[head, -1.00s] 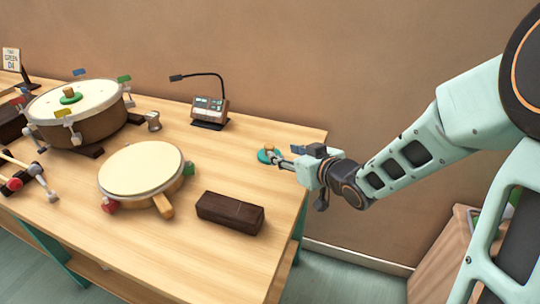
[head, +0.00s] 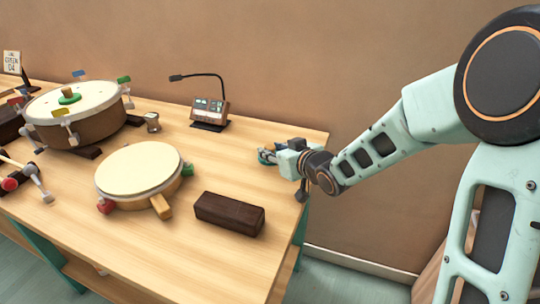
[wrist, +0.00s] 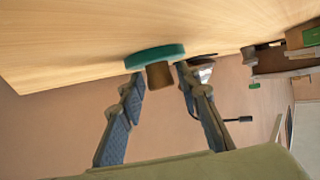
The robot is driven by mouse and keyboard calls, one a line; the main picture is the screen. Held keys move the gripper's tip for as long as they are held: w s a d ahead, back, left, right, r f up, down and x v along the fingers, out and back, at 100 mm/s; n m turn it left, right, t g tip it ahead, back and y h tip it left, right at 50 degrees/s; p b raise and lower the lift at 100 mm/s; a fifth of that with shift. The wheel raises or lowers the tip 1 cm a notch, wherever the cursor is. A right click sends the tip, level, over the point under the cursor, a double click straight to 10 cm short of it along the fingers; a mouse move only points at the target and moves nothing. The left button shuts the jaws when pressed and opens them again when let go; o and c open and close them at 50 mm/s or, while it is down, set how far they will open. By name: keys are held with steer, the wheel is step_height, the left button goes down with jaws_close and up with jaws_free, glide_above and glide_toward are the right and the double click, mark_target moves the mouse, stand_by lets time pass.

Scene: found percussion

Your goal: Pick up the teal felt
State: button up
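The teal felt (wrist: 150,57) is a round disc with a brown knob (wrist: 159,76) standing on it. It lies on the wooden table near the right back corner. In the head view only a bit of the felt (head: 263,154) shows, as my gripper (head: 270,156) covers most of it. In the wrist view my gripper (wrist: 162,83) is open, its fingers reaching towards the felt with the knob between the tips. A gap shows between the knob and the left finger. Contact with the right finger is hard to tell.
A dark brown block (head: 229,213) lies nearer the front. A small drum (head: 140,168) and a larger drum (head: 95,123) stand to the left. A desk microphone (head: 208,111) stands at the back. The table (head: 250,180) is bare around the felt.

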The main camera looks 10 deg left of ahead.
jaws_close()
